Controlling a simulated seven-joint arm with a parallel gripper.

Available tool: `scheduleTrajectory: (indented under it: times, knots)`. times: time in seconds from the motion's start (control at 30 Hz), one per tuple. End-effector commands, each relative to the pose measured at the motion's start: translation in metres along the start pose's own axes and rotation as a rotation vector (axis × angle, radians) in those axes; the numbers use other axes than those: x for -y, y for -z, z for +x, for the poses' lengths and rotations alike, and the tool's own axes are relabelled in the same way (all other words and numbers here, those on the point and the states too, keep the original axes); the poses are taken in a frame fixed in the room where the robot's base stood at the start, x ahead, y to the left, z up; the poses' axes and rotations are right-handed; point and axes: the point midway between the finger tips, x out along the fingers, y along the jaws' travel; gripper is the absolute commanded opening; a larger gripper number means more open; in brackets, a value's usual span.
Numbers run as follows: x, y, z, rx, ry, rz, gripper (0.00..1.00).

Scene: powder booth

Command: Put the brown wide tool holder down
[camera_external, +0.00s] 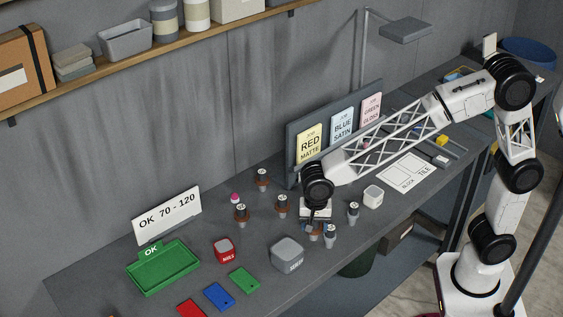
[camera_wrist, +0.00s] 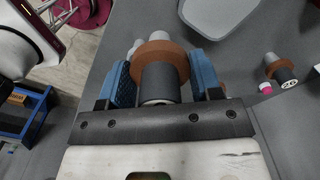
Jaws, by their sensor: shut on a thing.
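The brown wide tool holder (camera_wrist: 160,60) has a broad brown flange around a dark grey cylinder. My gripper (camera_wrist: 160,82) is shut on it, with a blue-padded finger on either side. In the external view my gripper (camera_external: 316,222) points down over the front part of the bench, among other holders. The held holder shows only partly there (camera_external: 315,232), below the fingers. I cannot tell whether its base touches the bench.
Brown-flanged holders (camera_external: 282,205) stand to the left, and greyer ones (camera_external: 353,212) (camera_external: 330,236) stand close by on the right. Job cards (camera_external: 342,125) stand behind.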

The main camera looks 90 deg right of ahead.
Motion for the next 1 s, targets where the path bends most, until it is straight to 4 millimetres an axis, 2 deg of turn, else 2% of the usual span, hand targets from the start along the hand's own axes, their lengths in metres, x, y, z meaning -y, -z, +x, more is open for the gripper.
scheduleTrajectory:
  times: [0.6, 0.8, 1.0]
  knots:
    - [0.074, -0.01, 0.006, 0.0, 0.001, 0.0, 0.22]
    - [0.083, -0.011, 0.007, 0.0, 0.001, 0.0, 0.22]
    - [0.083, -0.011, 0.007, 0.0, 0.001, 0.0, 0.22]
